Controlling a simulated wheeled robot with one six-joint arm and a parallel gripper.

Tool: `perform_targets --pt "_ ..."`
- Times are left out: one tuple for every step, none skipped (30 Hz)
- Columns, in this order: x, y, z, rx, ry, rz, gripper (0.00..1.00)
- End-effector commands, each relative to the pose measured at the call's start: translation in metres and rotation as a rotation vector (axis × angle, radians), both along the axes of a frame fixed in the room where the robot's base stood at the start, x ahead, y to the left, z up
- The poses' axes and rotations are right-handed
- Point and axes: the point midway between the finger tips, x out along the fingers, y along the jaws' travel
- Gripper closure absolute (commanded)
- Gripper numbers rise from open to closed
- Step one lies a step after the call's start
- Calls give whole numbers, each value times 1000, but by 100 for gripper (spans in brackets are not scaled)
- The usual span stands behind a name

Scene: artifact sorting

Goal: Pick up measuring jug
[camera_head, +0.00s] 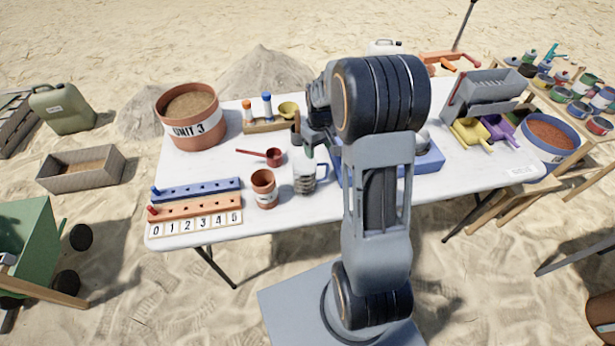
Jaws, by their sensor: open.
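The measuring jug (304,183) is a clear container with its handle to the right. It stands upright on the white table (220,217), near the middle of the front edge. My gripper (303,147) is open and sits just above the jug, by its rim. My arm hides part of the gripper and the area to its right. I cannot tell whether the fingers touch the jug.
A terracotta cup (264,188) stands close left of the jug, with a red scoop (273,157) behind it. A blue tray (429,161) lies to the right, partly behind my arm. A large bucket (190,117) and pegged number rails (195,206) occupy the left side.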

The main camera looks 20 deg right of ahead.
Motion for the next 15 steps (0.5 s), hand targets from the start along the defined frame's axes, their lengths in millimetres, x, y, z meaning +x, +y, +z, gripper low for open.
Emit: perform_targets --pt "0 0 -8 0 3 0 38" --pt "0 0 -11 0 3 0 38" --pt "0 0 -16 0 3 0 38" --pt "0 0 -18 1 2 0 38" --pt "0 0 -20 0 1 0 38" --pt "0 0 -22 0 0 0 38" --pt "0 0 -23 0 0 0 38" --pt "0 0 -25 0 0 0 38" --pt "0 0 -26 0 0 0 38" --pt "0 1 -27 0 1 0 38" --pt "0 1 -30 0 1 0 38" --pt "-1 1 -34 1 2 0 38" --pt "-1 1 -37 0 3 0 38" --pt "-2 2 -42 1 3 0 38" --pt "-2 2 -47 1 5 0 38"
